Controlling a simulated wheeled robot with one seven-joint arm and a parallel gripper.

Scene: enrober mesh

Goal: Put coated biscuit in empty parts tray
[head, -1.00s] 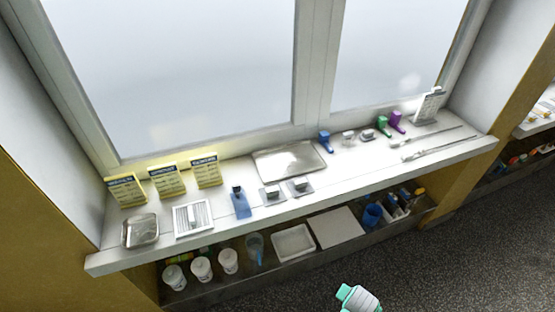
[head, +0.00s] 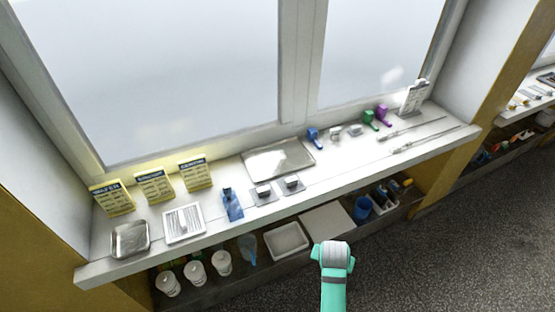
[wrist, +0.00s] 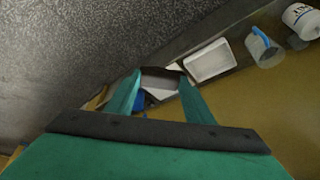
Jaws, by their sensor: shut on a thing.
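In the wrist view my gripper (wrist: 162,80) has its two green fingers closed on a small dark brown piece (wrist: 160,74), which looks like the coated biscuit. In the head view only my arm shows at the bottom, right of centre; fingers and biscuit cannot be made out there. Several trays are in view, and I cannot tell which is the parts tray. A wide metal tray (head: 278,159) on the sill looks empty. A small metal tray (head: 130,239) sits at the sill's left end. A white tray (head: 286,240) on the lower shelf looks empty.
Yellow cards (head: 154,185) stand at the sill's left. A white slotted panel (head: 183,222), a blue bottle (head: 231,204) and small grey blocks line the front. White cups (head: 195,272), a white board (head: 327,221) and a blue cup (head: 362,207) are on the shelf below.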

